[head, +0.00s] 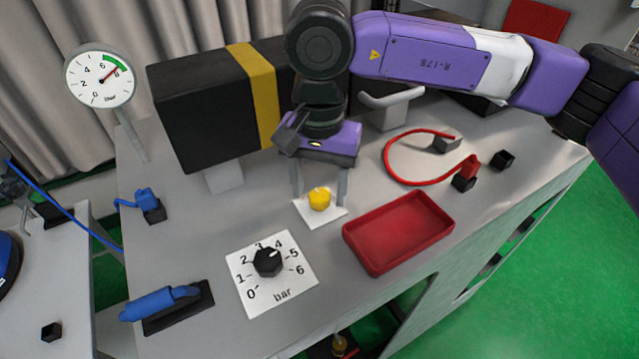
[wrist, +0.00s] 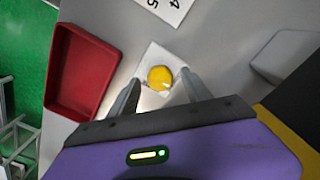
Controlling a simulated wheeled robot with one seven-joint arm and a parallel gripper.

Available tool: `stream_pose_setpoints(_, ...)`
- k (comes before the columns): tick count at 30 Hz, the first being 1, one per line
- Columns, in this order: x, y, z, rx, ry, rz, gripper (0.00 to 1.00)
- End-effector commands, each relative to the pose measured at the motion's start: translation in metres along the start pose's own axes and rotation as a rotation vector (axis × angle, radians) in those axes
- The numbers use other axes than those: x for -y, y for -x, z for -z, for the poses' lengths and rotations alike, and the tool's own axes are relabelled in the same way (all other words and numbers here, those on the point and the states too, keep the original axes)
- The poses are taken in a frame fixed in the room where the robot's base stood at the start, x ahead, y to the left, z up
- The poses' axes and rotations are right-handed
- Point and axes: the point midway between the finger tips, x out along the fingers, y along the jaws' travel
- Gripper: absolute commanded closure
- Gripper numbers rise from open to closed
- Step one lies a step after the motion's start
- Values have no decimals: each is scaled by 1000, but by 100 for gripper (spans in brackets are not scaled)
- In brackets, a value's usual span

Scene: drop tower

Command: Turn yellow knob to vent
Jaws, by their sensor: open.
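The yellow knob (head: 319,199) stands on a small white plate (head: 334,213) on the grey bench, between the dial and the black box. In the wrist view the knob (wrist: 160,77) sits between and just ahead of my fingertips. My gripper (head: 320,200) points down over it, with one finger on each side. The fingers are open, and a gap seems to show between each finger and the knob. Any marking on the plate is too small to read.
A red tray (head: 398,232) lies to the right of the knob. A black dial (head: 268,262) on a white bar scale is in front. A black box with a yellow band (head: 254,90) stands behind left. A red hose (head: 388,160) lies behind right. A gauge (head: 100,78) reads near 8.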

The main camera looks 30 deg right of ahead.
Motion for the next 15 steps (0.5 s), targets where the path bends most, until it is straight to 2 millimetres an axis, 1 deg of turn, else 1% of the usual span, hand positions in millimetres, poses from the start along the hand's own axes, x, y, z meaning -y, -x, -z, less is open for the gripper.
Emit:
stream_pose_setpoints(4, 0, -6, 0, 0, 0, 1, 43)
stream_pose_setpoints(11, 0, -7, 0, 0, 0, 1, 43)
stream_pose_setpoints(15, 0, -7, 0, 0, 0, 1, 70)
